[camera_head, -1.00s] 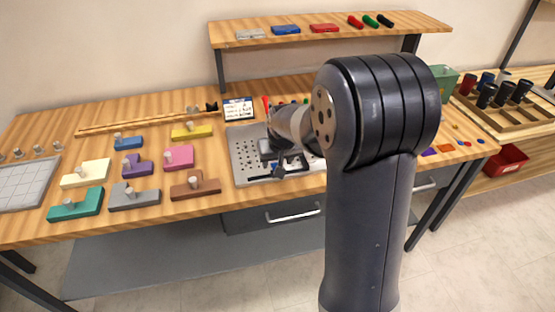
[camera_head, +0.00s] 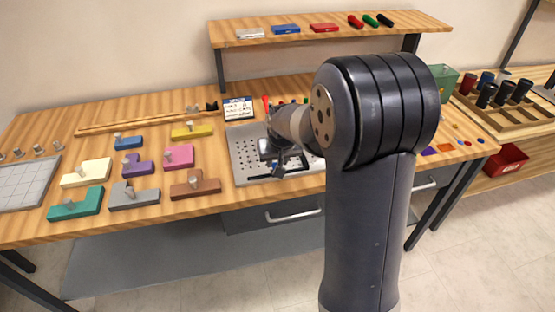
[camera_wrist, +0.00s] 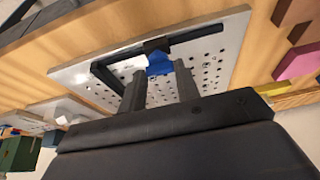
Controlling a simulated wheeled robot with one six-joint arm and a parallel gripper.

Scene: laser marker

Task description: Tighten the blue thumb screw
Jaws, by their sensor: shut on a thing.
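The blue thumb screw (camera_wrist: 158,66) shows in the wrist view between my two fingertips, by a dark clamp block on a black bar (camera_wrist: 200,35). My gripper (camera_wrist: 160,76) is shut on it, one finger on each side. The bar lies over a light perforated plate (camera_wrist: 215,62). In the head view the plate (camera_head: 243,160) lies on the bench, and my gripper (camera_head: 278,171) is low over it. The screw cannot be made out there, and my arm hides the plate's right part. How far the screw is turned cannot be told.
Several coloured blocks with grey pegs, such as a brown one (camera_head: 195,188) and a pink one (camera_head: 179,158), stand left of the plate. A small card (camera_head: 238,109) stands behind it. A raised shelf (camera_head: 340,31) with small boxes and markers spans the back.

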